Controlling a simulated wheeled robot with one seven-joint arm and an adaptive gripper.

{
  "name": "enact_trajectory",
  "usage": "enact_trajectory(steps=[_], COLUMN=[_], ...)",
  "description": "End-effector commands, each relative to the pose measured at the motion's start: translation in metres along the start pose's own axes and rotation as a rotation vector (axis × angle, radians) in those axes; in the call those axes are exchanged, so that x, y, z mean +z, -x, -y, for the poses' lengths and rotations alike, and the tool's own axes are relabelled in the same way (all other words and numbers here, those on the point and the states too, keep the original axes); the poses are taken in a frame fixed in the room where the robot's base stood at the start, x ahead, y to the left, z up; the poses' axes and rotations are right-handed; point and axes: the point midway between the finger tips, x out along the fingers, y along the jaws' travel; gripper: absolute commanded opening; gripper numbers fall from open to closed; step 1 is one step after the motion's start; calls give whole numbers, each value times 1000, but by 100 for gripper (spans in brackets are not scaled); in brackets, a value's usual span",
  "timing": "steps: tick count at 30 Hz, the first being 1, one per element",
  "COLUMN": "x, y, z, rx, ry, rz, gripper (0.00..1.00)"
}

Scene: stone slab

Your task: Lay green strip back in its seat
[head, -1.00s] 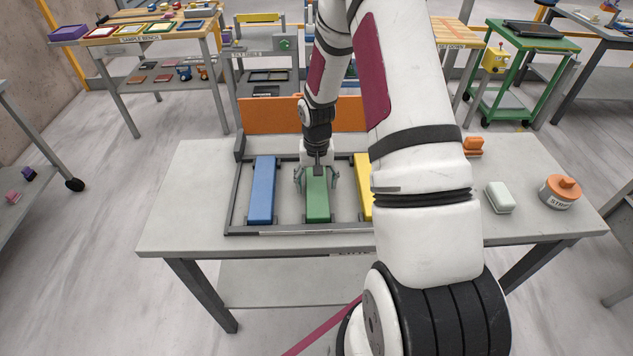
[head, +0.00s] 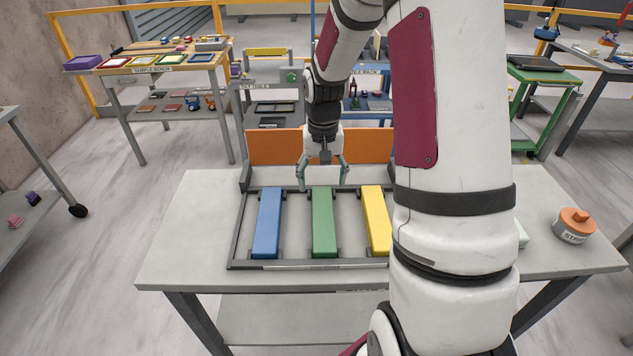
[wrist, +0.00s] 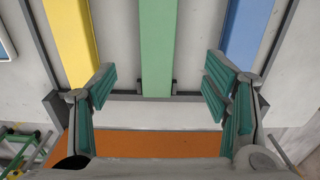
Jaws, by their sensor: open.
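The green strip (head: 323,222) lies lengthwise in the middle of a grey frame (head: 236,230) on the table, between the blue strip (head: 268,222) and the yellow strip (head: 376,220). It looks flat and in line with its neighbours. In the wrist view the green strip (wrist: 159,45) runs down between dark brackets at its end. My gripper (head: 323,186) is open and empty above the strip's far end, apart from it. In the wrist view my gripper's teal-padded fingers (wrist: 160,88) stand wide on either side of the strip.
An orange board (head: 275,147) stands along the frame's far side, close to my gripper. An orange-lidded tub (head: 575,224) sits at the table's right. My arm hides the frame's right part. The table's left side (head: 200,230) is clear.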

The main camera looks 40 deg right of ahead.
Motion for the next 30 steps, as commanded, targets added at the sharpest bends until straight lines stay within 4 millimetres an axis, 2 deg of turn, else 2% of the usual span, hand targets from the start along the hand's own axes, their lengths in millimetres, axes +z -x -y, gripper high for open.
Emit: enact_trajectory(steps=[4,8,12,15,22,27,30], x=[17,45,81,109,178,223,241], y=[52,102,147,174,219,235,239], z=[16,30,42,47,49,45,42], rx=[6,6,-3,-15,-63,-108,-128], ry=[71,148,227,283,410,493,529], rz=[-67,-131,-199,-246,-353,-417,-443], gripper=[70,70,70,70,70,70,70])
